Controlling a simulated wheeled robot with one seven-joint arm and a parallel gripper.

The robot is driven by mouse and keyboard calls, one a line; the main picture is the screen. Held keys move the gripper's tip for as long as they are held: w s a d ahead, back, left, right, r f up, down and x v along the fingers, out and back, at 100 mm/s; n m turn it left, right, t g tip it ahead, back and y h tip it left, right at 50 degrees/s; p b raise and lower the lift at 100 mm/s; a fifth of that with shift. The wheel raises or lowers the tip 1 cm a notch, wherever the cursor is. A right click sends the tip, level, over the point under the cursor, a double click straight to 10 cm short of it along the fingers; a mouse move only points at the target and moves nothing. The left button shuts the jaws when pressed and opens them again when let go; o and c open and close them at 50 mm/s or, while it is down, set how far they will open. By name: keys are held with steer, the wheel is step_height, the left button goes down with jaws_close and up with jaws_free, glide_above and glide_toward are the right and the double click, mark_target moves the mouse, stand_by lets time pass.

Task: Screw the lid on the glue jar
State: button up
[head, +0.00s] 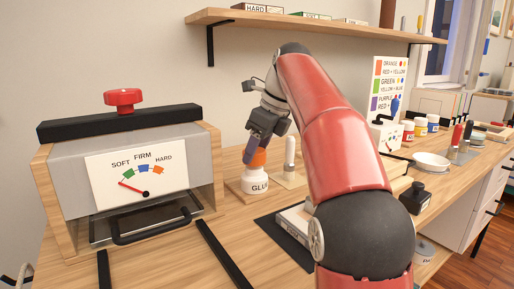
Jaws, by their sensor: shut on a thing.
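The glue jar (257,182) is white with a "GLUE" label. It stands upright on a small wooden base (238,191) to the right of the press. An orange lid (259,158) sits at the top of the jar. My gripper (254,156) points down from above and is shut on the orange lid, with its fingers at the lid's sides. The fingers hide part of the lid, and I cannot tell how tightly the lid sits on the jar.
A press with a red knob (123,97) and a dial stands left. A pale bottle (290,156) stands close to the jar's right. A dark mat (275,232) with a block lies in front. Paint jars, a white bowl (432,160) and a colour chart are right. A shelf hangs above.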

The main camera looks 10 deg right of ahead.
steer(key=shift+f+b, duration=0.5)
steer(key=shift+f, duration=0.6)
stand_by(0.4)
steer(key=o, duration=1)
steer(key=shift+p+v, duration=1.6)
steer(key=shift+v, duration=2.25)
